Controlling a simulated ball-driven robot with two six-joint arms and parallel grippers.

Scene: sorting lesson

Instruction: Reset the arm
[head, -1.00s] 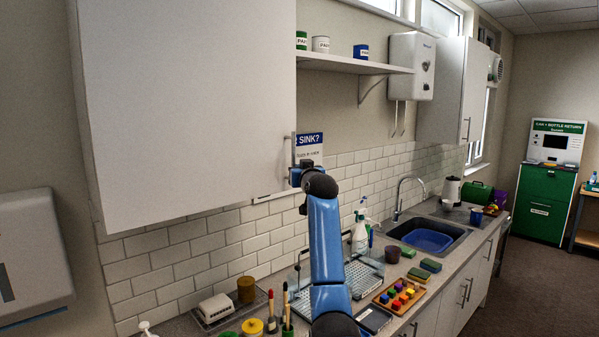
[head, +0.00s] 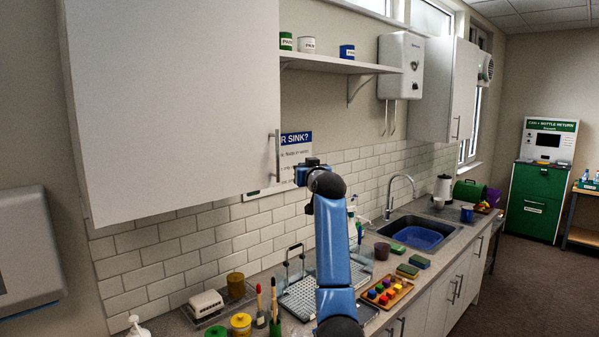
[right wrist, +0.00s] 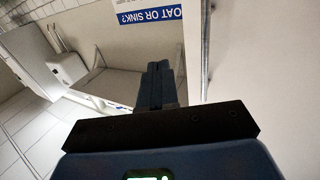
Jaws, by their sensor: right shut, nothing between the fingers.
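My right arm rises from the bottom middle of the head view, blue with dark joints. Its gripper (head: 303,173) is in front of the tiled wall, just right of the white wall cabinet's lower right corner. The cabinet door (head: 175,110) looks closed, and its bar handle (head: 277,157) is a little left of the gripper, apart from it. In the right wrist view the dark fingers (right wrist: 156,80) are together with nothing between them. The cabinet's pale face (right wrist: 265,80) fills the right side there. My left gripper is not in view.
A shelf (head: 335,64) runs above, right of the cabinet.

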